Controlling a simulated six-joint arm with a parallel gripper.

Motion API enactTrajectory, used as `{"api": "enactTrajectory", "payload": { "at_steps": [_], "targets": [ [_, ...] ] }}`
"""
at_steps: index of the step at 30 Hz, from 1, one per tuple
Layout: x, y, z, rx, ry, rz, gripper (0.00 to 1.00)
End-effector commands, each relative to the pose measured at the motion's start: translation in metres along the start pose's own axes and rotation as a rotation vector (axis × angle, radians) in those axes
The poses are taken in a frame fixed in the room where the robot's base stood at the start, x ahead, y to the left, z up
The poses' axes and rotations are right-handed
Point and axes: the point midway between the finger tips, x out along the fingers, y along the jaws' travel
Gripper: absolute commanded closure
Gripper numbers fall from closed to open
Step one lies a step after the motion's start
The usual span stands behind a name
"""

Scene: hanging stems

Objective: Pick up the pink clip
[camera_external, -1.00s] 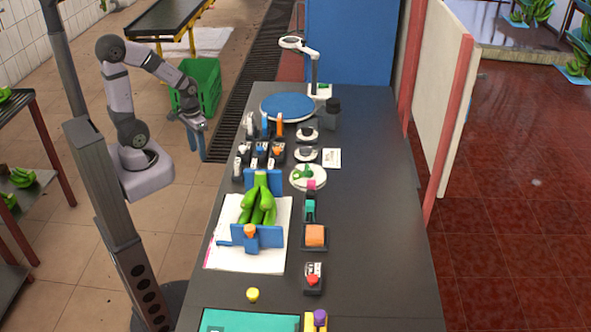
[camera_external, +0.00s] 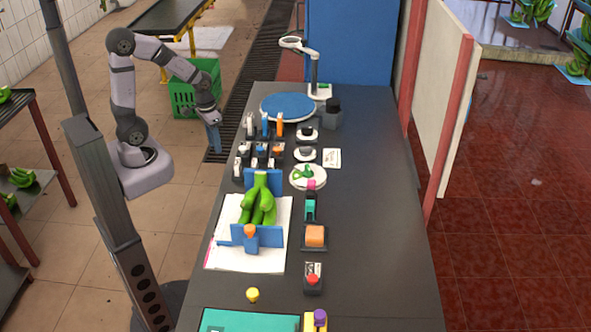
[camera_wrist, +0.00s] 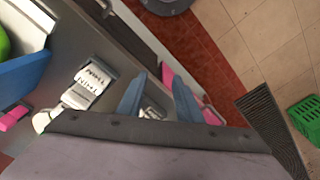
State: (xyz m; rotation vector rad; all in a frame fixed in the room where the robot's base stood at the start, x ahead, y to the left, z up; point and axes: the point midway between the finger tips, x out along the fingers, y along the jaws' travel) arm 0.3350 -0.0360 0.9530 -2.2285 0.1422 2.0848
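A small pink piece (camera_external: 311,185) stands on a dark holder right of the bananas in the external view; I take it as the pink clip but cannot be sure. In the wrist view a pink piece (camera_wrist: 12,117) lies at the lower left, and another pink piece (camera_wrist: 167,76) shows behind my fingers, partly hidden; I cannot tell which matches. My gripper (camera_external: 213,146) points down beside the table's left edge, well left of and beyond the pink piece. Its two blue fingers are apart with nothing held between them in the wrist view (camera_wrist: 155,88).
Several white, blue and orange clips (camera_external: 262,150) stand in rows on the dark table (camera_external: 375,230) near its left edge. Green bananas (camera_external: 258,207) sit between blue panels. A lamp (camera_external: 314,70) and blue disc (camera_external: 286,106) stand at the far end. A green crate (camera_external: 183,97) is on the floor.

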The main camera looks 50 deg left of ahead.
Motion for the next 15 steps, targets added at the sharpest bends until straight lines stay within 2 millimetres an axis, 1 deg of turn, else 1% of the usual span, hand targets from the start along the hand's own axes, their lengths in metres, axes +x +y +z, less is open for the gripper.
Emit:
{"api": "enactTrajectory", "payload": {
  "at_steps": [1,2,3,5,6,7,8,9,10,11,12,15],
  "targets": [
    [-0.010,0.018,-0.023,0.059,0.021,0.004,0.68],
    [-0.014,0.030,-0.037,0.093,0.037,0.007,0.68],
    [-0.019,0.048,-0.056,0.141,0.062,0.013,0.68],
    [-0.025,0.081,-0.083,0.216,0.098,0.024,0.68],
    [-0.029,0.104,-0.098,0.265,0.122,0.033,0.68],
    [-0.031,0.123,-0.109,0.302,0.139,0.040,0.68],
    [-0.034,0.143,-0.118,0.338,0.156,0.048,0.68],
    [-0.037,0.168,-0.129,0.383,0.181,0.059,0.68],
    [-0.038,0.188,-0.135,0.416,0.196,0.068,0.68],
    [-0.040,0.206,-0.140,0.447,0.211,0.077,0.68],
    [-0.042,0.231,-0.146,0.486,0.231,0.089,0.68],
    [-0.045,0.282,-0.152,0.563,0.269,0.116,0.68]
  ]
}}
